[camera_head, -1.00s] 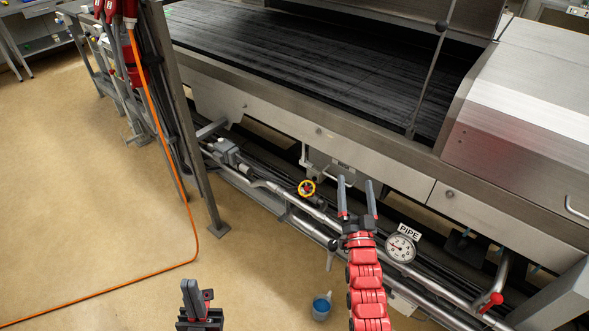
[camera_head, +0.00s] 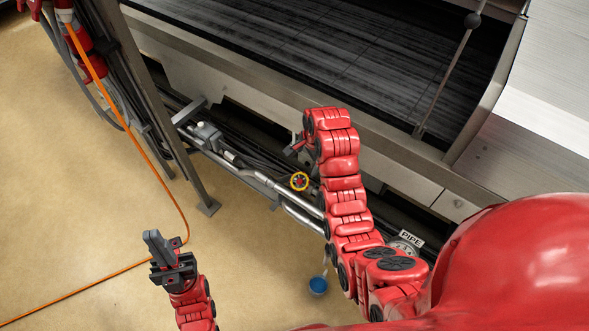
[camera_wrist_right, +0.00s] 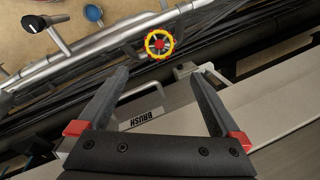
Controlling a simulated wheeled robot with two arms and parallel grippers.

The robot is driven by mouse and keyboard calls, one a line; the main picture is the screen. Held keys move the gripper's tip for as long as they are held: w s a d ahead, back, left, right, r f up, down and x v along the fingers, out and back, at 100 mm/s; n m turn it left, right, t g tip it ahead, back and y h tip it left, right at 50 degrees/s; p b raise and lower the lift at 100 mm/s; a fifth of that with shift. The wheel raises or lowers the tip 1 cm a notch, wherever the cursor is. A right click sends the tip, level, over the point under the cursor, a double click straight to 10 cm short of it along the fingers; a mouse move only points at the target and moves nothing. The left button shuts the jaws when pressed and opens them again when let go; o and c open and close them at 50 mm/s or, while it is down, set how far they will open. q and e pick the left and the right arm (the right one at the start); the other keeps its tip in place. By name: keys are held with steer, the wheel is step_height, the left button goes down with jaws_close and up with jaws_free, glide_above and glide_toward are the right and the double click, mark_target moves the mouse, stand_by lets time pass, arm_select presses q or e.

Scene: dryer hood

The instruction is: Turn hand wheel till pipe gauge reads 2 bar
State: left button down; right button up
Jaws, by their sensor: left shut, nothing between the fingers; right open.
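The yellow hand wheel with a red hub (camera_head: 300,181) sits on the pipework below the machine. In the right wrist view the hand wheel (camera_wrist_right: 160,43) lies beyond the fingertips, roughly centred between them, and untouched. My right gripper (camera_wrist_right: 159,76) is open and empty; in the head view its arm reaches up past the wheel, and its fingers are mostly hidden. The pipe gauge (camera_head: 404,247), under a PIPE label (camera_head: 411,238), is partly covered by my right arm, and its reading cannot be made out. My left gripper (camera_head: 152,240) is shut and empty above the floor at lower left.
Silver pipes (camera_head: 250,178) run along the machine's base. A steel post (camera_head: 150,110) and an orange cable (camera_head: 140,140) stand left of the wheel. A BRUSH label (camera_wrist_right: 147,118) is on the panel below my right gripper. Floor at left is open.

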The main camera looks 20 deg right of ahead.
mark_target(300, 181)
steer(key=b+x, duration=0.2)
steer(key=x, duration=1.5)
steer(key=shift+s+f, duration=0.1)
steer(key=shift+c, duration=0.2)
